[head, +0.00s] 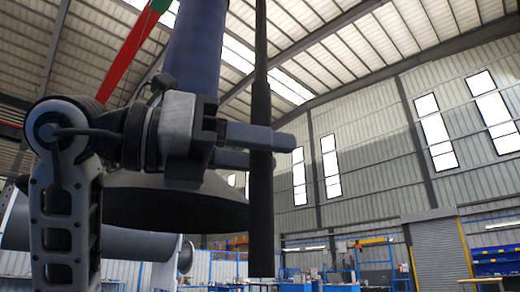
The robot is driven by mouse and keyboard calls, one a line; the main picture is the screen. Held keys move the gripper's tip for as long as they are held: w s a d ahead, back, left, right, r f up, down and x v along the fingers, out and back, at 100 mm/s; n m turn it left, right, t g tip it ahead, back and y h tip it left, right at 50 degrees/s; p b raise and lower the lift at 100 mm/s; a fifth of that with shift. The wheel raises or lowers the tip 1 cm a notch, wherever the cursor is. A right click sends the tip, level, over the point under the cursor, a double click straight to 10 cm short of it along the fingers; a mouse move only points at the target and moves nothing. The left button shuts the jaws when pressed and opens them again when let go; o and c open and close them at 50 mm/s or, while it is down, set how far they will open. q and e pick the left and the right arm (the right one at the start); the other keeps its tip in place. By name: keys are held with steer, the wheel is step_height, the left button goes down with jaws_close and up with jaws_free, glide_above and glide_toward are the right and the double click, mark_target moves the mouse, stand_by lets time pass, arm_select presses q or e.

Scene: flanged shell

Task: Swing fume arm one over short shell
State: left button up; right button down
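My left gripper (262,148) is near the middle of the head view, its fingers pointing right. A dark upright bar (261,215) passes between the fingers, one finger in front of it and one behind, and they look closed on it. A wide dark hood (165,205) hangs just behind and below the gripper. A blue hose (196,48) rises above the hood and leaves at the top; the wrist hides where they meet. A grey shell with flanged ends (130,245) lies lower left, partly behind my arm. Whether it is the short shell I cannot tell. My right gripper is not in view.
A red beam with a green end (130,50) slants across the upper left. Blue benches and racks (372,260) and a roller door (438,252) stand far off at the lower right. The space right of the bar is open nearby.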

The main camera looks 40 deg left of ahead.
arm_select(q)
steer(key=v, duration=1.6)
steer(key=shift+b, duration=0.45)
